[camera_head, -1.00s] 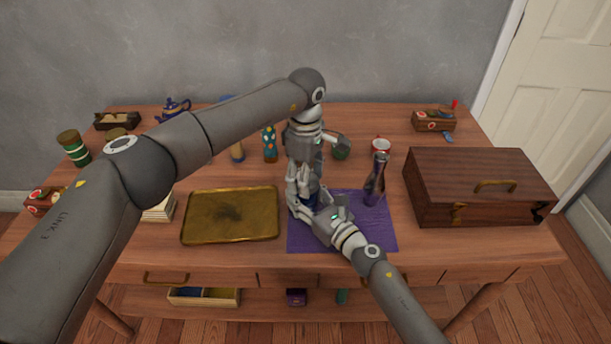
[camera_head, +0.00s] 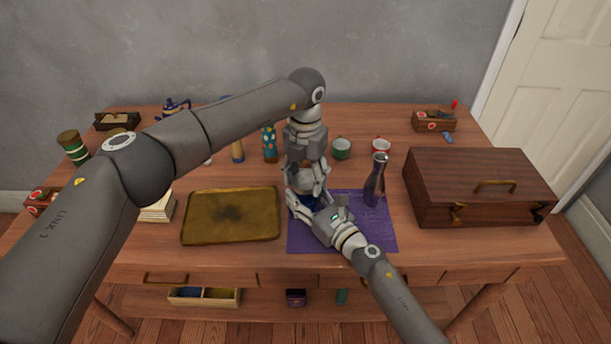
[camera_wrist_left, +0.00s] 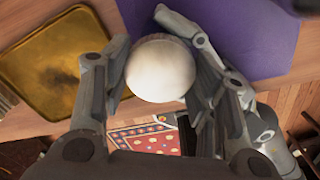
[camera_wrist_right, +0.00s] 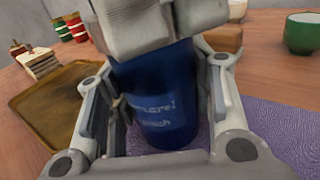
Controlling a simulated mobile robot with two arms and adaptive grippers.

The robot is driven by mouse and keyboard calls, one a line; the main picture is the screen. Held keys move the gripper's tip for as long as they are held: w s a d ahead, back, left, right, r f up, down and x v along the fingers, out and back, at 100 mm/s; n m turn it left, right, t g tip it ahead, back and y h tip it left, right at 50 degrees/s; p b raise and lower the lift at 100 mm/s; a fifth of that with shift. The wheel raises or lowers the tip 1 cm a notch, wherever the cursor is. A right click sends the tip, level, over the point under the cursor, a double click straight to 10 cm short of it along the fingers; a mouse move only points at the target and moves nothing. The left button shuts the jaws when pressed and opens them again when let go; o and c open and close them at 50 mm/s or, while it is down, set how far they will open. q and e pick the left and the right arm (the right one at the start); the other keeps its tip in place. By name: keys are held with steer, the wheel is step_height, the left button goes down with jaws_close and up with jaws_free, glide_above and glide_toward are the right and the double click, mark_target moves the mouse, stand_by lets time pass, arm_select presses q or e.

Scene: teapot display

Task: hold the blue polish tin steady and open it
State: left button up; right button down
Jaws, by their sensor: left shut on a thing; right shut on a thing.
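The blue polish tin (camera_wrist_right: 160,105) stands upright at the left of the purple mat (camera_head: 345,240), with pale lettering on its side. My right gripper (camera_head: 313,209) is shut around its body from the front right. A round white top (camera_wrist_left: 160,68) shows in the left wrist view. My left gripper (camera_head: 305,182) comes from above and is shut on this top, one finger on each side. In the right wrist view its fingers cover the upper rim, so I cannot tell whether the top sits loose or tight.
A dark tapered vase (camera_head: 375,182) stands on the mat to the right. A brass tray (camera_head: 231,216) lies left and a wooden chest (camera_head: 478,190) stands right. A green cup (camera_head: 341,148) and a red cup (camera_head: 380,147) stand behind. The mat's front is clear.

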mark_target(305, 180)
arm_select(q)
steer(key=n, duration=0.6)
arm_select(e)
steer(key=shift+f, duration=0.1)
arm_select(q)
steer(key=n, duration=0.6)
steer(key=shift+n, duration=0.4)
steer(key=shift+r, duration=0.25)
steer(key=shift+r, duration=0.95)
steer(key=shift+r, duration=2)
arm_select(e)
steer(key=c, duration=0.6)
jaws_free()
